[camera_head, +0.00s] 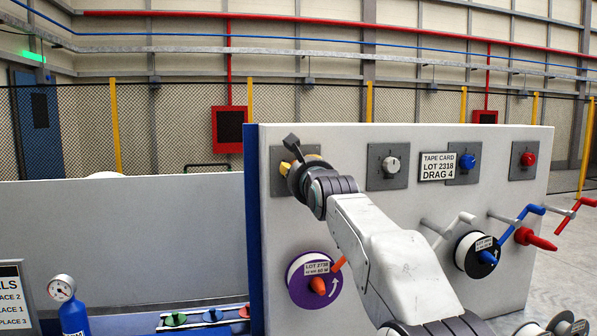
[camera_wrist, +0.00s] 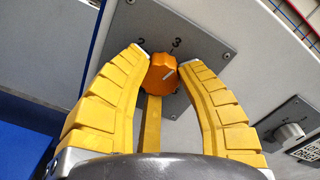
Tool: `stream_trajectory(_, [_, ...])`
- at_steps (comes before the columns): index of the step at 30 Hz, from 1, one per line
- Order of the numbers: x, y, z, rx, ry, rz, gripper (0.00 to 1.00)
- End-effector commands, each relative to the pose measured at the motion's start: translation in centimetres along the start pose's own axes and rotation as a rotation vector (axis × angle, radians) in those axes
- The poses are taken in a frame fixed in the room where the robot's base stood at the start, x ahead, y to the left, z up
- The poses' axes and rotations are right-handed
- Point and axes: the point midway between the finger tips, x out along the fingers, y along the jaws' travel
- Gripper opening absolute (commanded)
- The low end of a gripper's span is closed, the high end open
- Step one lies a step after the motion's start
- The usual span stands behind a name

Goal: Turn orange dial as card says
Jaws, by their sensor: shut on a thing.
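The orange dial (camera_wrist: 158,73) sits on a grey plate (camera_wrist: 190,45) in the wrist view. A short white line shows on its face; the figures 2 and 3 are readable on the plate. I cannot tell exactly which figure the line meets. My gripper (camera_wrist: 169,60) has its yellow fingers on either side of the dial and is shut on it. In the head view my gripper (camera_head: 292,166) covers the dial at the panel's upper left. The tape card (camera_head: 437,166) on the panel reads "LOT 2318 DRAG 4".
A white-knob dial (camera_head: 391,165), a blue dial (camera_head: 467,162) and a red dial (camera_head: 528,159) share the panel. Below are a purple reel (camera_head: 299,291), a black reel (camera_head: 466,260) and protruding cranks. A blue bottle with a gauge (camera_head: 73,317) stands lower left.

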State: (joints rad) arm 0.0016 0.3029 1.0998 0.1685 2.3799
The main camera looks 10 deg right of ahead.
Motion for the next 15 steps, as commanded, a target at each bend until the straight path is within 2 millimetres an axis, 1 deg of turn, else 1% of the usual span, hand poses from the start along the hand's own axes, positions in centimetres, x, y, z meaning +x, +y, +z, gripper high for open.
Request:
stream_trajectory(6, [-0.03,-0.17,0.21,0.201,-0.006,-0.004,0.02])
stream_trajectory(15, [-0.03,-0.16,0.21,0.436,-0.006,-0.003,0.02])
